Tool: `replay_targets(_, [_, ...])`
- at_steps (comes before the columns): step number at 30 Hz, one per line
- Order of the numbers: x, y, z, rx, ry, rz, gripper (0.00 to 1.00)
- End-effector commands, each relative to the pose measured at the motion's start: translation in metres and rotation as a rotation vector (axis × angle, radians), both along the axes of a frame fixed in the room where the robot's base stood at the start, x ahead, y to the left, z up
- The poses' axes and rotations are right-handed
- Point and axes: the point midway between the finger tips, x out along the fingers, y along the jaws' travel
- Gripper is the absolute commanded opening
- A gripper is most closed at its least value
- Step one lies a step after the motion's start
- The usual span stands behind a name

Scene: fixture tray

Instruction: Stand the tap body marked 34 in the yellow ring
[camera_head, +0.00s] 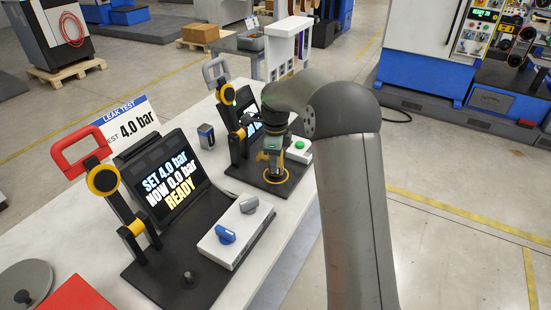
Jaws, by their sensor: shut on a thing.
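My gripper (274,143) is at the far test stand, pointing down over its black base. It is shut on a small metal tap body (272,162), which is upright and low over the base. Its number cannot be read. A bit of yellow (262,156) shows beside the tap body. My arm and gripper hide part of this stand.
The near test stand (148,262) has a red-handled clamp (82,150), a screen reading READY and a box with blue and grey knobs (235,230). A small dark block (206,136) stands between the stands. A green button box (299,149) is right of my gripper.

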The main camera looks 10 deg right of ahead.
Motion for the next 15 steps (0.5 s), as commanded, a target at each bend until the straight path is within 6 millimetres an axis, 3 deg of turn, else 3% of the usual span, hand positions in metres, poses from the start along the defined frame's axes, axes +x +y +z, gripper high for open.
replay_targets(15, [0.0004, -0.0001, -0.0099, 0.000, -0.002, 0.000, 0.00])
